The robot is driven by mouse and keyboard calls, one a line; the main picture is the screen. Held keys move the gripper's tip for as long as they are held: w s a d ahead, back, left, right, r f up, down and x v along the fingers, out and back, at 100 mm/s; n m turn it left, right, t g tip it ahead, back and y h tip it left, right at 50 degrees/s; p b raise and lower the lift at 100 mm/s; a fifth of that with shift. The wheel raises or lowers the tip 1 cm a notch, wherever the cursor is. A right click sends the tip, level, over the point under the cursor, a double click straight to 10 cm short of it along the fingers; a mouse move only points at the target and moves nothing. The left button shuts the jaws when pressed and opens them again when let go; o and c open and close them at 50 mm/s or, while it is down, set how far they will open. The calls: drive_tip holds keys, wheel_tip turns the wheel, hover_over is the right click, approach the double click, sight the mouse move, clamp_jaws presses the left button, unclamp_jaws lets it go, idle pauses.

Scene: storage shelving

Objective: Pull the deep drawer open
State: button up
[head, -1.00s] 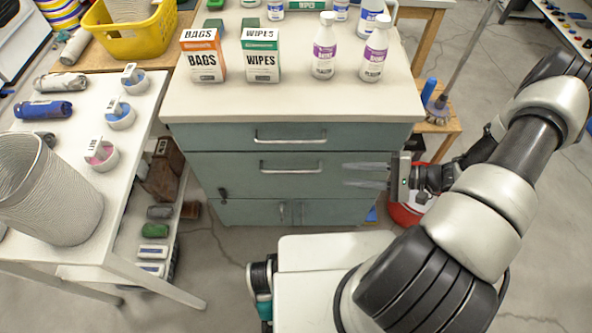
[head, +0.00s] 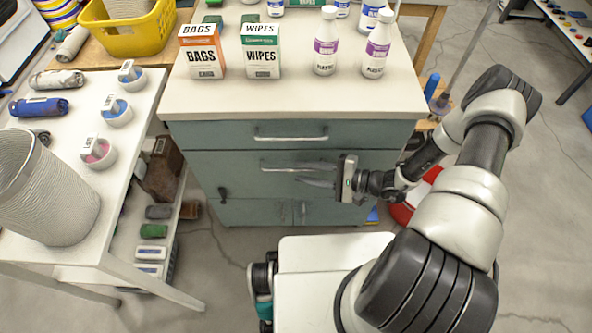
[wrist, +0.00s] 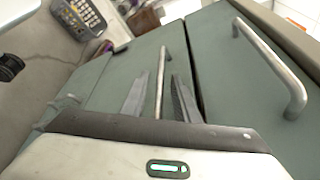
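The deep drawer (head: 228,176) is the taller grey-green front below the shallow top drawer of the cabinet, and it looks shut. Its bar handle (head: 274,169) is horizontal; in the wrist view the handle (wrist: 161,75) runs up between my fingers. My gripper (head: 299,174) is in front of the drawer, reaching in from the right at the handle's right part. In the wrist view my gripper (wrist: 160,95) is open, one finger on each side of the bar, with gaps showing. The handle's near end is hidden by the gripper body.
The countertop carries boxes and bottles. A white table (head: 120,185) stands at the left.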

sight(301, 171)
drive_tip(key=shift+x, duration=1.6)
drive_tip(key=shift+c, duration=0.3)
clamp_jaws()
